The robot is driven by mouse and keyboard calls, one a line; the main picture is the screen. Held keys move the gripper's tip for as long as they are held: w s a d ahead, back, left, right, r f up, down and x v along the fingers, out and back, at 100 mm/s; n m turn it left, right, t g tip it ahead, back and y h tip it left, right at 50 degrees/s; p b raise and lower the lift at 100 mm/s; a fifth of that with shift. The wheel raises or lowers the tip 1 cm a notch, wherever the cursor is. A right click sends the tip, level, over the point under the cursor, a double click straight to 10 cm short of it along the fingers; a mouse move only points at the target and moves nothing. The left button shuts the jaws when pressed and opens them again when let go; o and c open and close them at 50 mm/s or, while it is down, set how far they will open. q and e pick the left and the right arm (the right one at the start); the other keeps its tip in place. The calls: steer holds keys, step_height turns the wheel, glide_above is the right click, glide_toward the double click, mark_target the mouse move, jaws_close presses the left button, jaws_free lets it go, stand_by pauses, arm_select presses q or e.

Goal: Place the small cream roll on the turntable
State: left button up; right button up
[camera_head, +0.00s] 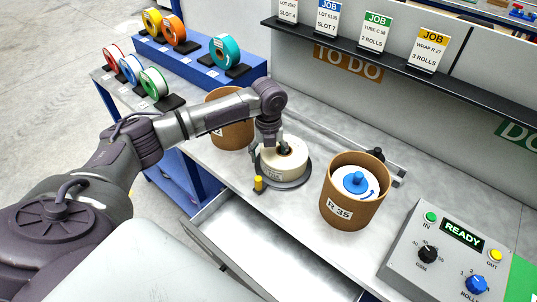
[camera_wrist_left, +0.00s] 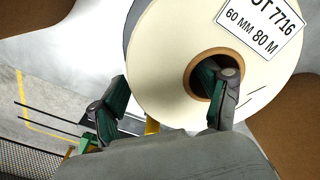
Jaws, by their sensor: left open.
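The small cream roll (camera_head: 285,165) sits over the round grey turntable (camera_head: 302,180) at the middle of the bench, lying flat and apparently resting on it. In the left wrist view the roll (camera_wrist_left: 160,55) carries a label reading 60 MM 80 M and has a brown core. My left gripper (camera_head: 270,148) is over the left side of the roll. In the left wrist view its fingers (camera_wrist_left: 165,100) are apart: one is at the core hole, the other outside the rim. The near side of the core is partly hidden by the finger. My right gripper is out of view.
A brown tub marked R 35 (camera_head: 342,212) with a blue knob inside stands right of the turntable. Another brown tub (camera_head: 232,138) stands behind my arm. A small yellow post (camera_head: 258,184) is at the turntable's front left. A control box (camera_head: 440,250) reads READY. An open drawer (camera_head: 262,252) lies in front.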

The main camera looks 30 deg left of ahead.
arm_select(q)
step_height(320, 180, up, 11)
steer(key=shift+r+b, duration=0.15)
steer(key=shift+b, duration=1.05)
steer(key=shift+r, duration=0.4)
